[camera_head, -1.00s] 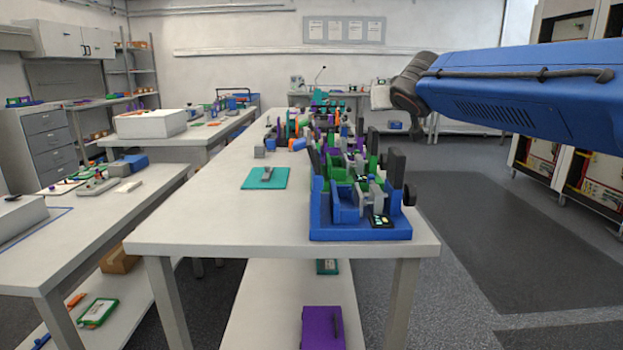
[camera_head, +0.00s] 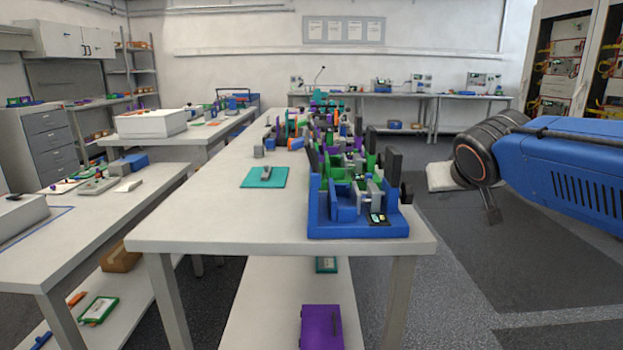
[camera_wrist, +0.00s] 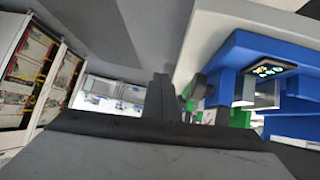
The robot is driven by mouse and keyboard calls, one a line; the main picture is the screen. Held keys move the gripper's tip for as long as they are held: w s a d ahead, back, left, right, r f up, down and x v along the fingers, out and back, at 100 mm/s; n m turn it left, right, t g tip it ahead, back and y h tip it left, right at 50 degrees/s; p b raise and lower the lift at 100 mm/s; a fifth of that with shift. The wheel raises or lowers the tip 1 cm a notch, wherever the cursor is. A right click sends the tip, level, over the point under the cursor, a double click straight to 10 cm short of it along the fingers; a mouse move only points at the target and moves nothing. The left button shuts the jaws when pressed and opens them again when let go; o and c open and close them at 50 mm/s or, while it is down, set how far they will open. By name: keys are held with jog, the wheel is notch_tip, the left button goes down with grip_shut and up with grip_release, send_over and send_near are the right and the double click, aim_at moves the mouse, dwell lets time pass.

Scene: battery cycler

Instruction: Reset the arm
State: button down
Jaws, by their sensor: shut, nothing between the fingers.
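My blue arm with its dark joint reaches in from the right in the head view, beside the main table and over the floor. My gripper (camera_wrist: 160,97) shows in the wrist view as two dark fingers close together at the middle, shut and empty. In the head view it is mostly hidden behind the arm. The blue battery fixture (camera_head: 325,218), with a small dark display (camera_head: 377,218), stands at the near right corner of the table. In the wrist view the fixture (camera_wrist: 232,58) is to the right of the fingers, apart from them as far as I can tell.
The main white table (camera_head: 215,220) carries a row of coloured fixtures along its right side and a teal mat (camera_head: 252,180). A purple box (camera_head: 318,328) is on its lower shelf. Open floor (camera_head: 460,270) lies to the right. Equipment racks (camera_head: 565,60) stand at the far right.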

jog(key=s+f+g+y, duration=0.2)
jog(key=s+f+g, duration=0.3)
jog(key=s+f, duration=1.6)
jog(key=s, duration=0.3)
jog(key=shift+s+a+f+n+g, duration=0.25)
jog(key=shift+s+n+g, duration=0.05)
jog(key=shift+s, duration=0.05)
